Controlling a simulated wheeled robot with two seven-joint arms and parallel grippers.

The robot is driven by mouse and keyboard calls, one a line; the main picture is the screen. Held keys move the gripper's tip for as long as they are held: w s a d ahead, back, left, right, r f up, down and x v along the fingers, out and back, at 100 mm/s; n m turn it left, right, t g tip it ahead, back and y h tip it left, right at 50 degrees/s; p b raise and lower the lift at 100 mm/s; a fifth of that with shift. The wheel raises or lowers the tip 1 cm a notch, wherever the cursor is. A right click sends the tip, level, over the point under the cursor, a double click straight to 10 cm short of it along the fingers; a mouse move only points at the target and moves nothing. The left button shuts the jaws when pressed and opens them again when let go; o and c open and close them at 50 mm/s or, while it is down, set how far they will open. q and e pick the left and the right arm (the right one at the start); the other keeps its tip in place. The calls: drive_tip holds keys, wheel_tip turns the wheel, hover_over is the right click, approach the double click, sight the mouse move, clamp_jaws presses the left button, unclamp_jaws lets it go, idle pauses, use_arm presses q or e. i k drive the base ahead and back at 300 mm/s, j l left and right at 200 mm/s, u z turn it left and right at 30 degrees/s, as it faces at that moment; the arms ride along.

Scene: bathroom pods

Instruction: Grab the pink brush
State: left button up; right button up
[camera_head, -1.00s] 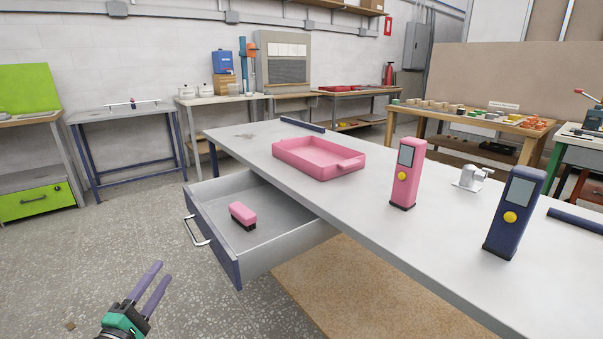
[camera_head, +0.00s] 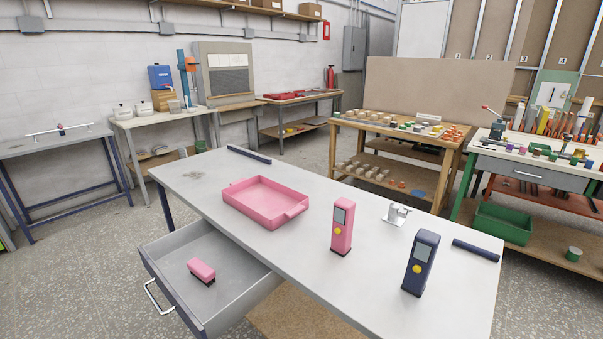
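The pink brush (camera_head: 202,270) has a pink block body with a dark underside. It lies in the open drawer (camera_head: 236,289) of the grey table, apart from the drawer walls. A pink tray (camera_head: 262,222) stands on the table above and to the right of the drawer. Neither of my grippers shows in this view.
On the grey table (camera_head: 365,285) stand a pink device (camera_head: 342,227), a dark blue device (camera_head: 420,263) and a small metal holder (camera_head: 396,214). The drawer's handle (camera_head: 157,298) sticks out at the left. Bare floor lies left of the drawer. Other workbenches stand behind.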

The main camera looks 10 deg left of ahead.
sight(206, 275)
drive_tip(key=u, duration=1.2)
